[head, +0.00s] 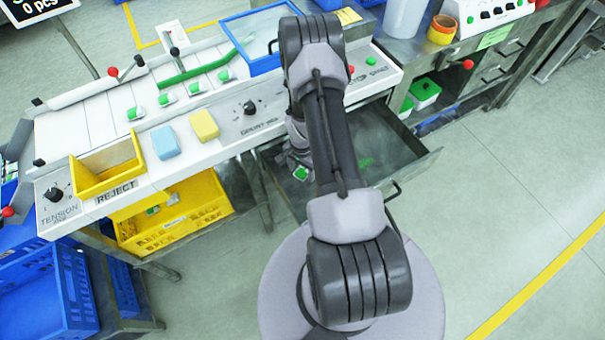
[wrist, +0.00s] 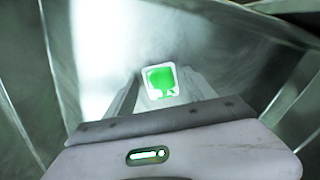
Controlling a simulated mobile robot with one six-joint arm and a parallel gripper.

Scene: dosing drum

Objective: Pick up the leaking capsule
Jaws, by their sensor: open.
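A capsule with a green top and white rim (wrist: 161,82) lies in the open metal drawer. In the wrist view it sits just past the gripper's front edge, between the two fingers. In the head view a small green and white capsule (head: 301,173) shows at the drawer's left side, close to my wrist. The green has an uneven lower edge in the wrist view; I cannot tell if that is a leak. My gripper (wrist: 160,100) is open and points down into the drawer. It does not hold the capsule. The gripper's fingertips are mostly hidden in the head view by my own arm.
The drawer (head: 425,165) has raised metal walls close around the gripper. A green patch (head: 365,162) lies on its floor. A yellow REJECT bin (head: 108,165) is at the table's front left. Blue and yellow sponges lie beside it.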

